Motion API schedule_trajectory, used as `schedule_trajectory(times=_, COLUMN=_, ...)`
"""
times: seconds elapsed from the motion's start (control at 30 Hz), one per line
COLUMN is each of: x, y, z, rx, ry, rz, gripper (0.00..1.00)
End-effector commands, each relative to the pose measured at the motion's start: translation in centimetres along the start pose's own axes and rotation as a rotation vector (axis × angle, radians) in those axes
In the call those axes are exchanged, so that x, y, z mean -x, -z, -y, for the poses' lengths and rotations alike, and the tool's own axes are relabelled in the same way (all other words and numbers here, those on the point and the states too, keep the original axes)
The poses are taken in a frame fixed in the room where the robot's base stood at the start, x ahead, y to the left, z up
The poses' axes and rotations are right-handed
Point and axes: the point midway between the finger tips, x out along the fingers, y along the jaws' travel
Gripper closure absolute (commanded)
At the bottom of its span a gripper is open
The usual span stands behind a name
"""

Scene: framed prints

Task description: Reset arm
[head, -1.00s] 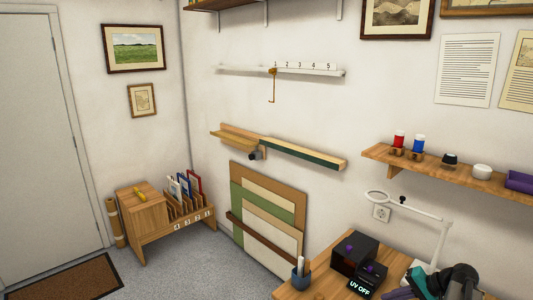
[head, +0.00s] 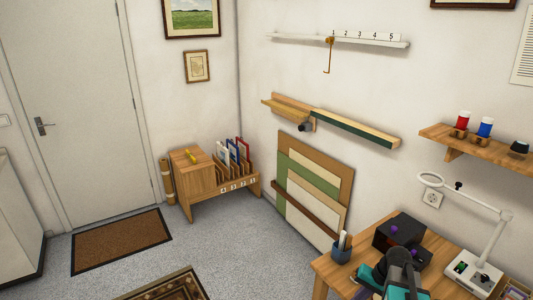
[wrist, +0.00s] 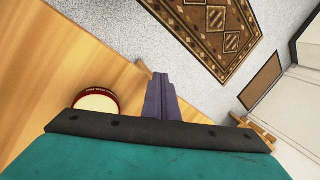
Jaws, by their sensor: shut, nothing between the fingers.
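My gripper (wrist: 160,98) shows in the wrist view, its purple-grey fingers together with nothing between them. It hangs over the edge of a wooden worktop (wrist: 50,60), with the floor beyond. In the head view my dark and teal arm is folded low at the bottom right, in front of the wooden desk (head: 328,268).
A round tin with a red rim (wrist: 97,101) lies close beside the fingers. A patterned rug (wrist: 215,32) and grey carpet (head: 245,250) lie clear.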

Motion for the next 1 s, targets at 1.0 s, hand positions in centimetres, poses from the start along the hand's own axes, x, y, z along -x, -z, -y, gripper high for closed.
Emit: schedule_trajectory(times=1.0, x=-8.9, y=-8.8, z=9.3, rx=0.423, ry=-0.350, rz=0.012, gripper=1.00)
